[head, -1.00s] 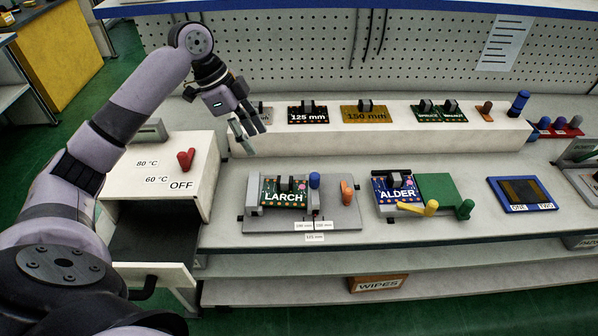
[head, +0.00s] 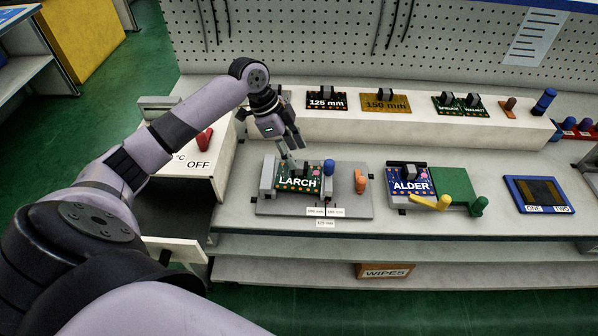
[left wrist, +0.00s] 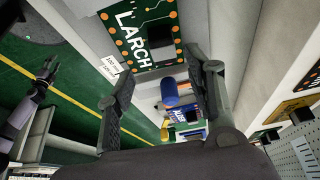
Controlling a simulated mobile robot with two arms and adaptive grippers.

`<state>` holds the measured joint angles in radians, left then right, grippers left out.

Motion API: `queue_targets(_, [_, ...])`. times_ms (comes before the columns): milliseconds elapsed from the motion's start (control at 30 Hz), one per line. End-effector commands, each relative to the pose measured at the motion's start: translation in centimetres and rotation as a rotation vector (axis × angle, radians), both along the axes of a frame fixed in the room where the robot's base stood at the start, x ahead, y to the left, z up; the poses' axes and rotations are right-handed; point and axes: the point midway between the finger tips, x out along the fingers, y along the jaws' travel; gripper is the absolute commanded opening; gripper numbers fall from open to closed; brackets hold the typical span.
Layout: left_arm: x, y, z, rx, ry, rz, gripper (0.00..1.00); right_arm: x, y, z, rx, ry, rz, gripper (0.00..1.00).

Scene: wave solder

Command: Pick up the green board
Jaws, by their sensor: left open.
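The green board marked LARCH (head: 297,183) sits in a grey fixture (head: 345,205) on the bench, with a dark block on top. It also shows in the left wrist view (left wrist: 138,45), near the top and beyond my fingers. My left gripper (head: 290,150) is open and empty, just above and behind the board, apart from it. In the left wrist view its two fingers (left wrist: 160,85) are spread wide. At that view's left edge, what looks like my right gripper (left wrist: 42,80) hangs over the floor; its jaws are too small to read.
A blue knob (head: 329,166) and an orange lever (head: 360,182) stand right of the board. The ALDER board (head: 410,182), with a green plate (head: 452,186), lies farther right. A raised shelf (head: 345,125) behind carries more boards. A white box with red lever (head: 204,140) stands left.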

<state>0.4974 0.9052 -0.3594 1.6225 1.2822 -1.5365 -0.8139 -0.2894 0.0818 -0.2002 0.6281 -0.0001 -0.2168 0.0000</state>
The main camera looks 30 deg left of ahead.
Motion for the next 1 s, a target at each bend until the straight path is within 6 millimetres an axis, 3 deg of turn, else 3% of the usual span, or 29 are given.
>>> queue_targets(300, [0.9, -0.7, -4.1, -0.002, 0.002, -0.001, 0.48, -1.4, 0.0, 1.0, -0.001, 0.021, 0.000, 0.40])
queue_targets(567, [1.0, -0.8, -4.5, 0.000, 0.001, 0.000, 0.48, -1.8, 0.2, 0.9, 0.000, 0.028, -0.001, 0.40])
queue_targets(1000, [1.0, -0.8, -4.4, 0.000, 0.000, 0.000, 0.20, -1.5, 0.2, 0.9, 0.001, 0.023, -0.001, 0.40])
